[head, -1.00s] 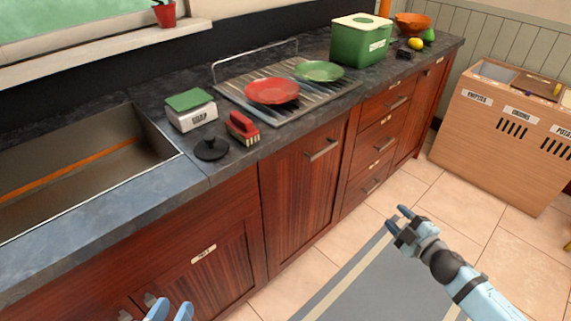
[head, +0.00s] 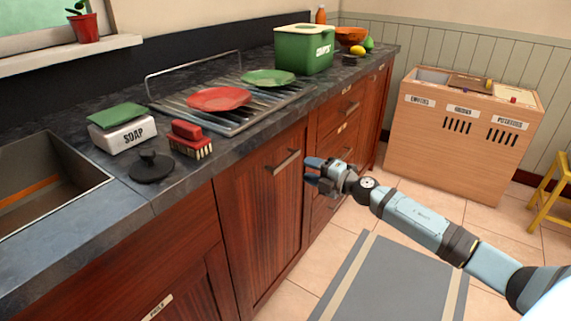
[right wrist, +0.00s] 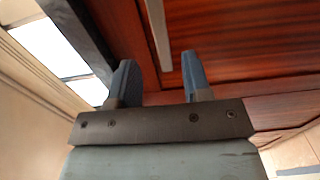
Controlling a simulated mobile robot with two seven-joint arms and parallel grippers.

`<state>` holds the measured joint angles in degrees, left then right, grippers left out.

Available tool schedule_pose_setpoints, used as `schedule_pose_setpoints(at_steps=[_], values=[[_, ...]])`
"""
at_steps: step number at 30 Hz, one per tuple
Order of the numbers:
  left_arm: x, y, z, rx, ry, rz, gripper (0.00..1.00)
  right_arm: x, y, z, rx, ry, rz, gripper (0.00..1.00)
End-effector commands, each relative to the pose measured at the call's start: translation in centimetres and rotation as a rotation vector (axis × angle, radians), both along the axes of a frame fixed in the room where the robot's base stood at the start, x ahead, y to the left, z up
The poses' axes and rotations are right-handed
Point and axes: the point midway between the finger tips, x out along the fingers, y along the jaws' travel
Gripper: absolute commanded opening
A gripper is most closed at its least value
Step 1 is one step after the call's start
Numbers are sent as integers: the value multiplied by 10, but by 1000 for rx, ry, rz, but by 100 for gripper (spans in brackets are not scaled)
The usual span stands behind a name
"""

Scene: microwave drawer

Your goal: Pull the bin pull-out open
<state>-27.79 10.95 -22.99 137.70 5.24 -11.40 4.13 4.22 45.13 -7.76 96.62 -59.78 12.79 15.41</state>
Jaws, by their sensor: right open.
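A tall dark-red wooden front (head: 262,215), which I take to be the bin pull-out, sits below the counter under the dish rack. It is shut, flush with its neighbours, and no label shows on it. Its metal bar handle (head: 285,162) is near the top. My right gripper (head: 311,172) is open and empty, just right of the handle and apart from it in the head view. In the right wrist view, the bar handle (right wrist: 159,35) lies ahead, between the lines of the two open fingers (right wrist: 158,78). My left gripper is out of view.
Drawers (head: 337,130) with bar handles stand right of the tall front. The countertop (head: 180,180) overhangs it, with a red brush (head: 190,138) and dish rack (head: 238,120) on top. A grey mat (head: 385,280) lies on open floor. A wooden vegetable bin (head: 450,150) stands at the back right.

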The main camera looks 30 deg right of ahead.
Motion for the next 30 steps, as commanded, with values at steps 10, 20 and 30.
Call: schedule_pose_setpoints(at_steps=[10, 20, 30], values=[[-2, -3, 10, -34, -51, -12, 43, 56, 23, 0, 1, -2, 0, 45], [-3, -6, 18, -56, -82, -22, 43, 76, 32, 0, 2, 0, -1, 45], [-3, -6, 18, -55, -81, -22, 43, 76, 32, 0, 2, 1, -1, 22]])
